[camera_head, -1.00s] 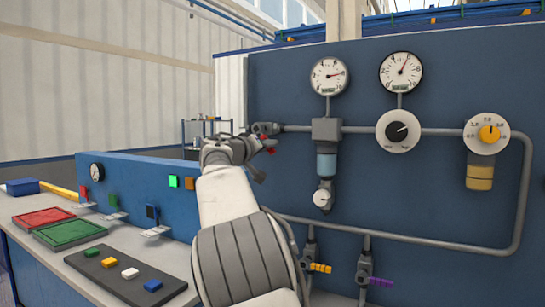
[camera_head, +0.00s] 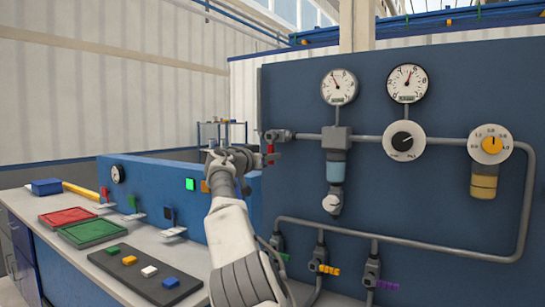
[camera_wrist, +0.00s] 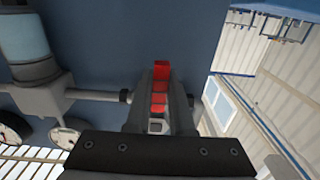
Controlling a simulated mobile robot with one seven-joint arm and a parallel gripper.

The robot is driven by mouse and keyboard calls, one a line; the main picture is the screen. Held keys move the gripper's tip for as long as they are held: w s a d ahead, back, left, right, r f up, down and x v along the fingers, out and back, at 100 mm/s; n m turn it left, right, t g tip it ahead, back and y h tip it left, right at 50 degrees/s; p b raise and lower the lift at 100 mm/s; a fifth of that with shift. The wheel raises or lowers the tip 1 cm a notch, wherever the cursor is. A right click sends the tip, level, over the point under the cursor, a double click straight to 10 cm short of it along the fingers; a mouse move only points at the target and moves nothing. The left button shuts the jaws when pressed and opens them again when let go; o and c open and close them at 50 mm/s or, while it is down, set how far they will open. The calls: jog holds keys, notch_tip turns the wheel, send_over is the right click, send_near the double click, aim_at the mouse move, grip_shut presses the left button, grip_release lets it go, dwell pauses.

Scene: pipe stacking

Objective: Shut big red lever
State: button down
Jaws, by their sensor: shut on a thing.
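The red lever (camera_head: 270,153) hangs down from the grey valve (camera_head: 278,135) at the left end of the upper pipe. In the wrist view the red lever (camera_wrist: 159,84) lies between the dark fingers of my gripper (camera_wrist: 161,88), roughly in line with them and crosswise to the pipe. The fingers hide part of the lever and valve.
Two gauges (camera_head: 407,84) and knobs sit along the upper pipe (camera_head: 440,133). Yellow (camera_head: 329,270) and purple (camera_head: 388,286) handles are on lower valves. The bench at left holds red and green trays (camera_head: 67,216) and a dark strip of coloured blocks.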

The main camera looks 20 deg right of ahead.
dwell(0.4)
jog(key=c, duration=0.8)
grip_release()
jog(key=b+v, duration=0.6)
jog(key=v, duration=1.1)
jog(key=shift+s+a, duration=0.15)
jog(key=shift+a, duration=0.05)
